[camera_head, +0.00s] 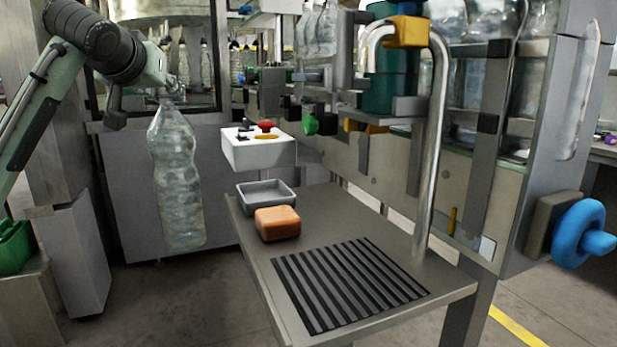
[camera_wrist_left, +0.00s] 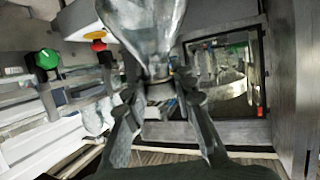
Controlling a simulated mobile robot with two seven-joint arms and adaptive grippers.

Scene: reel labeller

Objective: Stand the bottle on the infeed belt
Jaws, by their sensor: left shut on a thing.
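A clear plastic bottle (camera_head: 178,185) hangs upright in the air at the left of the head view, left of the metal side table. My left gripper (camera_head: 172,92) is shut on its neck at the top. In the left wrist view the bottle (camera_wrist_left: 145,25) fills the top middle, with the fingers of the left gripper (camera_wrist_left: 162,98) around its neck. The bottle's base is clear of the floor and touches nothing I can see. I cannot pick out the infeed belt with certainty in either view. My right gripper is not in view.
The side table (camera_head: 365,325) holds a grey tray (camera_head: 266,198), an orange sponge-like block (camera_head: 277,223) and a black ribbed mat (camera_head: 345,285). A white control box (camera_head: 258,152) with a red button stands behind. A bent steel pipe (camera_head: 430,150) and blue handwheel (camera_head: 583,233) are at right.

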